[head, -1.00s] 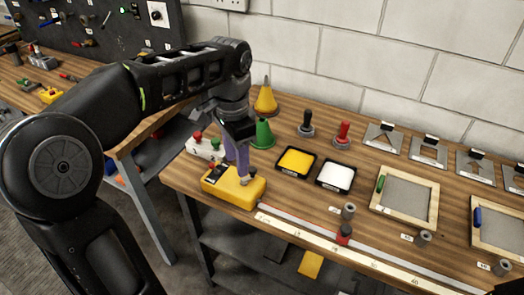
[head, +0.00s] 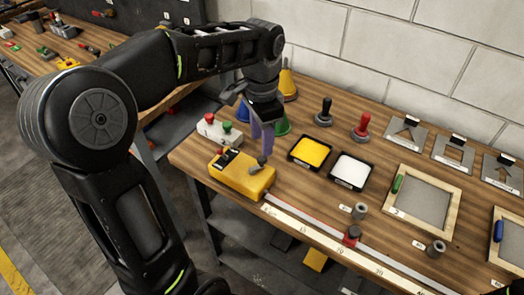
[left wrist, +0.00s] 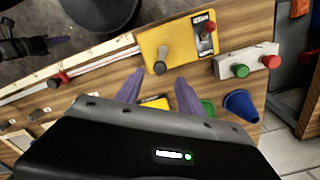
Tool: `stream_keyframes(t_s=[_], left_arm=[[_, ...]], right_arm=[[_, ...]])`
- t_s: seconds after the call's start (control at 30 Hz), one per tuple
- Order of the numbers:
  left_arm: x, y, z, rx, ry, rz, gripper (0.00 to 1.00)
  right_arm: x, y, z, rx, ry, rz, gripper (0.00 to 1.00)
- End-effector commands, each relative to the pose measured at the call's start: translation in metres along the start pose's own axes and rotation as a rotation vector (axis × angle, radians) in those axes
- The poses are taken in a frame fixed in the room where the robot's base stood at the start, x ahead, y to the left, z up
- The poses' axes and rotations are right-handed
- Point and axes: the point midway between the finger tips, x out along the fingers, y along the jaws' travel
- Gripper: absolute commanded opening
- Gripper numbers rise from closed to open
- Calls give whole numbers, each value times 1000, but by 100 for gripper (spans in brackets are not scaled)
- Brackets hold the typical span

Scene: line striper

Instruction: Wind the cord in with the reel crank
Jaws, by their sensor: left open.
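The yellow reel box (head: 235,178) sits at the bench's left front corner. Its grey crank knob (head: 262,161) stands on the box top; it also shows in the left wrist view (left wrist: 160,67). My left gripper (head: 262,146) is open, its purple fingers pointing down just above and behind the knob. In the left wrist view the knob lies just beyond the gap between the fingertips (left wrist: 160,77), not clasped. My right gripper (left wrist: 58,40) shows small at the wrist view's left edge.
A grey box with red and green buttons (head: 220,131) stands behind the reel. Cones (head: 286,84), yellow (head: 310,151) and white (head: 352,171) trays, and two upright handles (head: 361,127) stand nearby. The ruler (head: 325,241) runs along the front edge.

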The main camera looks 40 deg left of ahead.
Motion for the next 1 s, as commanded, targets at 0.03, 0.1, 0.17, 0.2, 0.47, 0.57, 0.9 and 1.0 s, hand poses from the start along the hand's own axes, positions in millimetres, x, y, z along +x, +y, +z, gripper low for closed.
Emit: stream_keyframes(t_s=[0.03, 0.1, 0.17, 0.2, 0.47, 0.57, 0.9, 1.0], left_arm=[[8, 0, 1, 0, -4, 3, 45], [19, 0, 1, 1, -4, 2, 45], [29, 1, 1, 1, -4, 3, 45], [35, 1, 1, 1, -4, 3, 45], [54, 0, 0, 0, -1, 1, 45], [55, 0, 0, 0, 0, 0, 45], [54, 0, 0, 0, 0, 0, 27], [54, 0, 0, 0, 0, 0, 19]], right_arm=[[-2, 0, 0, 0, 0, 1, 0], [-3, -1, 0, 1, -1, 1, 0], [-4, -1, 0, 1, -1, 1, 0], [-4, -1, 1, 1, -1, 2, 0], [-6, -2, 1, 2, -2, 3, 0], [-6, -2, 1, 2, -2, 3, 0], [-6, -2, 1, 1, -2, 2, 0], [-6, -2, 1, 2, -2, 2, 0]])
